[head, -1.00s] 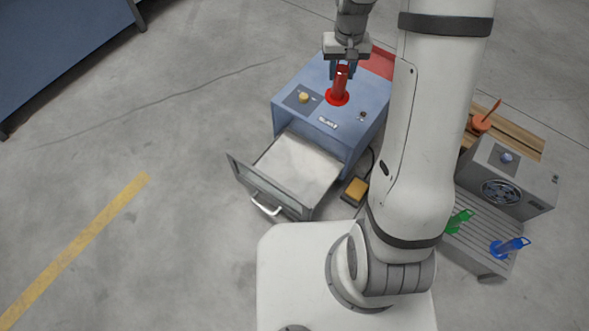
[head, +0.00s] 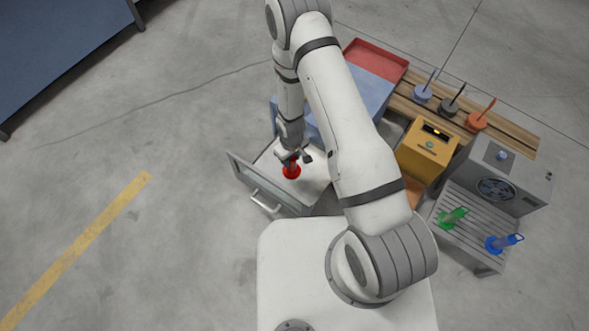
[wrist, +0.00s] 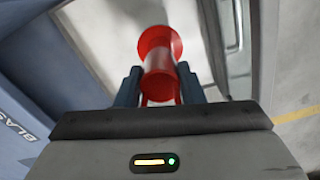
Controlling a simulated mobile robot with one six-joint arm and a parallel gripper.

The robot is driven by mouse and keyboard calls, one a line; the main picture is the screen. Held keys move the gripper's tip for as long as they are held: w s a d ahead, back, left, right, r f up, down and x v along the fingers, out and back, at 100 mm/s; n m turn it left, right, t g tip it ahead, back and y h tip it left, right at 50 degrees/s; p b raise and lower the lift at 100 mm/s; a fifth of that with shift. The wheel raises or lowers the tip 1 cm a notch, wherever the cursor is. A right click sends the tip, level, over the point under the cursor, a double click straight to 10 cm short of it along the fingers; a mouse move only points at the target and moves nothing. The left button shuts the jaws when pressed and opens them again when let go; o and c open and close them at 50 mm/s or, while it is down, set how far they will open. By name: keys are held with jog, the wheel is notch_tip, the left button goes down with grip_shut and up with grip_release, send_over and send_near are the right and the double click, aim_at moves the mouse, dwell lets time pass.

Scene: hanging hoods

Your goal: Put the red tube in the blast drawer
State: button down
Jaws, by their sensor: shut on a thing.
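My gripper (head: 290,158) is shut on the red tube (head: 292,172), over the open blast drawer (head: 319,176) of the blue cabinet. The tube's wide red flange faces away from the gripper. In the wrist view the red tube (wrist: 160,70) sits between my two dark fingers (wrist: 160,88). The drawer's pale floor is bare around the tube. I cannot tell whether the flange touches the floor. The blue blast cabinet (head: 362,82) is partly hidden behind my arm.
A yellow box (head: 428,150) and a grey box with a fan (head: 500,178) stand at the right. Green (head: 453,217) and blue (head: 503,243) tubes lie on a slatted grey table. A wooden rack (head: 455,125) holds several coloured pieces. The floor left of the drawer is clear.

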aim_at(291, 173)
jog(key=shift+s+a+f+b, duration=0.1)
jog(key=shift+s+f+b, duration=0.1)
jog(key=shift+f, duration=0.2)
jog(key=shift+s+a+f+b, duration=0.1)
jog(key=shift+s+f+b, duration=0.1)
jog(key=shift+f, duration=0.2)
notch_tip(291, 173, down, 9)
jog(key=b, duration=0.9)
jog(key=shift+w, duration=0.1)
jog(key=shift+f, duration=0.2)
jog(key=c, duration=0.9)
grip_release()
jog(key=shift+d, duration=0.1)
jog(key=shift+c, duration=0.2)
jog(key=shift+r, duration=0.15)
